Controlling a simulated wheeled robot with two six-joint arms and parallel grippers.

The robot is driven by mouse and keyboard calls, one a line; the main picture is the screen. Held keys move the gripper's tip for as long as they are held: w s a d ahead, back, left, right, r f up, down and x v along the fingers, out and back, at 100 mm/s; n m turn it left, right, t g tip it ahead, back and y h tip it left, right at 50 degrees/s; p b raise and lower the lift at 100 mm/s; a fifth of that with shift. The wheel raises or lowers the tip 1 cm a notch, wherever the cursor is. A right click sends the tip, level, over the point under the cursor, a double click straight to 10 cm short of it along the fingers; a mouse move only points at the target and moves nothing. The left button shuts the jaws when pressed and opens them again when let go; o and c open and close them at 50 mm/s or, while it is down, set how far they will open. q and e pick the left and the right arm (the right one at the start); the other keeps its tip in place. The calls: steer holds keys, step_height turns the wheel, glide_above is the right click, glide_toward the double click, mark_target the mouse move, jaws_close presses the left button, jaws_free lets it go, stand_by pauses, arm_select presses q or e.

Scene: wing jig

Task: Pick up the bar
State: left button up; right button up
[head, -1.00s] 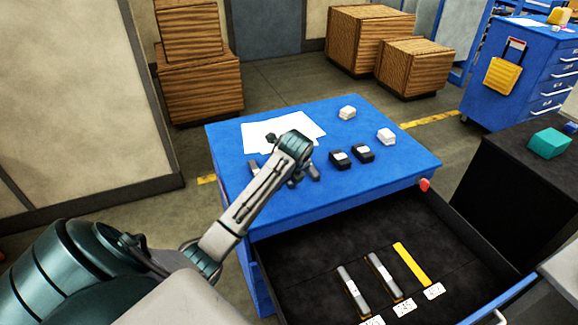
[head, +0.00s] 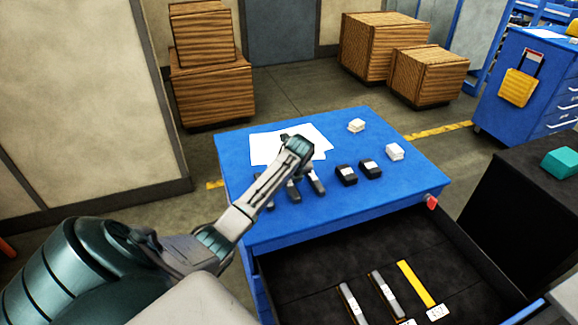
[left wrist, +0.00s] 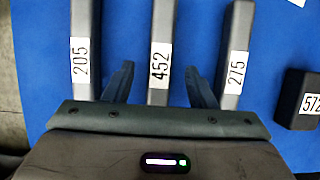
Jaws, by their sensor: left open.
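Three grey bars with white labels lie side by side on the blue cabinet top: 205 (left wrist: 86,50), 452 (left wrist: 160,45) and 275 (left wrist: 238,45) in the left wrist view. In the head view they are partly hidden behind my left arm; the right one (head: 316,183) shows best. My left gripper (left wrist: 160,85) is open, with one finger on each side of the near part of the 452 bar. I cannot tell how far down the fingers reach. In the head view my left gripper (head: 296,165) is over the bars. My right gripper is not in view.
A black block labelled 572 (left wrist: 300,98) sits right of the bars. White paper (head: 265,148) and white blocks (head: 356,125) lie on the blue cabinet top (head: 390,185). Below, an open black drawer (head: 310,265) holds two grey bars (head: 385,295) and a yellow bar (head: 416,285).

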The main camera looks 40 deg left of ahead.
arm_select(q)
steer(key=shift+x, duration=0.9)
steer(key=shift+w+a+f, duration=0.1)
steer(key=shift+f, duration=0.1)
steer(key=shift+r, duration=0.1)
jaws_close()
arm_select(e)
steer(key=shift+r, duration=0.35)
arm_select(q)
steer(key=shift+r, duration=0.1)
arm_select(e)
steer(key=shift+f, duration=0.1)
